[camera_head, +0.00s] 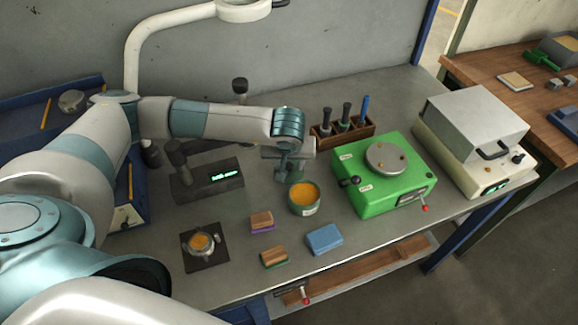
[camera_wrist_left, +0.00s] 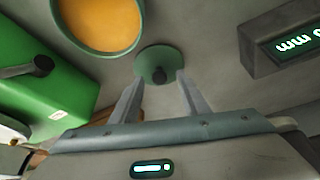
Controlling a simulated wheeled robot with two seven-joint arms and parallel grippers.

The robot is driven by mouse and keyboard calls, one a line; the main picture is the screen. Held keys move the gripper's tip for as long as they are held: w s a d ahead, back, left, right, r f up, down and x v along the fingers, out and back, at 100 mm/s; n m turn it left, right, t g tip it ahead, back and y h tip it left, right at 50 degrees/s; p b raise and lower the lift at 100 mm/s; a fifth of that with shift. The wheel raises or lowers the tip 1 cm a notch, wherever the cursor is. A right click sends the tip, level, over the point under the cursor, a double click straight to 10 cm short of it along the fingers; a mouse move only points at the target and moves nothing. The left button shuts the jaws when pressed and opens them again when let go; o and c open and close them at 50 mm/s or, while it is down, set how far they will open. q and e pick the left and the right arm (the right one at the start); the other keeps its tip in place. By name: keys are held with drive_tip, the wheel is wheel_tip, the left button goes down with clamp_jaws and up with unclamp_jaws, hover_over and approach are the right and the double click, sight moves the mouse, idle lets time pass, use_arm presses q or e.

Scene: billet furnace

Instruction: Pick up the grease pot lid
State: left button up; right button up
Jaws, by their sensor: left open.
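The grease pot lid (camera_wrist_left: 153,60) is a round green disc with a dark knob in its middle. In the left wrist view it lies on the bench beside the open grease pot (camera_wrist_left: 103,18), just ahead of my fingertips. The pot also shows in the head view (camera_head: 304,198), full of orange grease. My left gripper (camera_wrist_left: 158,77) is open and empty, its two fingers pointing at the lid on either side of the knob. In the head view my left gripper (camera_head: 290,168) hangs behind the pot and largely hides the lid. My right gripper is not in view.
A green machine (camera_head: 385,172) with a round plate stands right of the pot. Behind are a tool rack (camera_head: 342,127) and a dark device (camera_head: 207,180) with a lit display. Small blocks (camera_head: 262,221) and a blue block (camera_head: 324,239) lie in front.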

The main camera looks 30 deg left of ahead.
use_arm(q)
drive_tip(key=shift+w+a+f, duration=0.1)
drive_tip(key=shift+w+f, duration=0.05)
drive_tip(key=shift+f, duration=0.3)
clamp_jaws()
drive_tip(key=shift+r, duration=0.15)
